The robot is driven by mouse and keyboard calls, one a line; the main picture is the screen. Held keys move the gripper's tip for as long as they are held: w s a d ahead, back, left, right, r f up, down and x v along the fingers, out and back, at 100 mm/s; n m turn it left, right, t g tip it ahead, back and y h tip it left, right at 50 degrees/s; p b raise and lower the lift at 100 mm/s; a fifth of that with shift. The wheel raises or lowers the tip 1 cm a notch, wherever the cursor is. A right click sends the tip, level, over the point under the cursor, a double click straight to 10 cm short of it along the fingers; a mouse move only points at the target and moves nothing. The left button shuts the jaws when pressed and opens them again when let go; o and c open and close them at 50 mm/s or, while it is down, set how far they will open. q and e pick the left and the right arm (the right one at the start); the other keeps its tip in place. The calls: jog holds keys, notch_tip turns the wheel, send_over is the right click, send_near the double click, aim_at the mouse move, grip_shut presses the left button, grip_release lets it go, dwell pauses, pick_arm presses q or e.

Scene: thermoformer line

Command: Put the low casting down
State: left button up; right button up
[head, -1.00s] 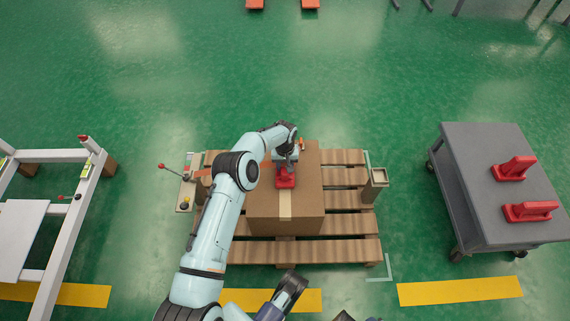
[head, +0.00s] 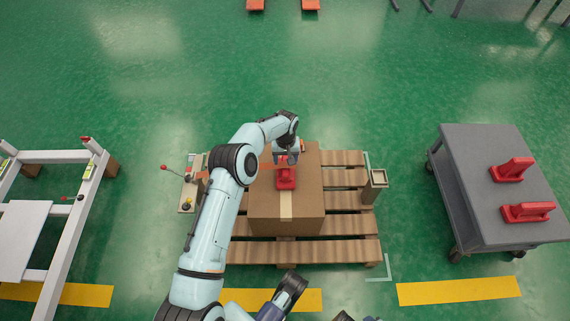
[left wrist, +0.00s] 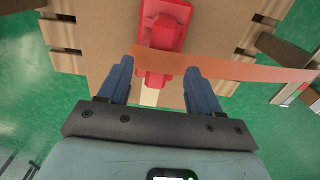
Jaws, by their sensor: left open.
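A red low casting (head: 286,179) rests on top of a brown cardboard box (head: 259,205). My left gripper (head: 287,160) is open at the far end of the casting. In the left wrist view, its two blue fingers (left wrist: 164,62) stand apart, with the narrow end of the red casting (left wrist: 165,28) between them in the picture. I see gaps on both sides and no finger closed on it. My right gripper cannot be made out.
The box stands on a wooden pallet (head: 345,221). A grey cart (head: 470,165) at right carries two red castings (head: 528,211). An orange strip (left wrist: 240,67) crosses the left wrist view near the fingers. A white frame (head: 79,215) stands at left.

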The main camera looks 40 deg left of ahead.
pick_arm(q)
notch_tip(320, 180, up, 6)
jog(key=s+d+f+m+h, duration=0.3)
jog(key=s+d+f, duration=1)
jog(key=d, duration=0.2)
jog(key=s+d+t, duration=0.1)
jog(key=s+d, duration=0.3)
jog(key=s, duration=0.3)
jog(key=s+d+t, duration=0.1)
jog(key=s+d, duration=0.3)
jog(key=s, duration=0.4)
jog(key=shift+s+d+f+y+p, duration=0.15)
jog(key=shift+s+f+y+p, duration=0.05)
jog(key=shift+f+y+p, duration=0.2)
pick_arm(e)
jog(key=shift+s+a+r+g, duration=0.15)
jog(key=shift+s+a+r, duration=0.15)
jog(key=shift+s, duration=0.15)
jog(key=shift+s+a+r+g, duration=0.2)
jog(key=shift+s+r, duration=0.1)
jog(key=shift+s, duration=0.15)
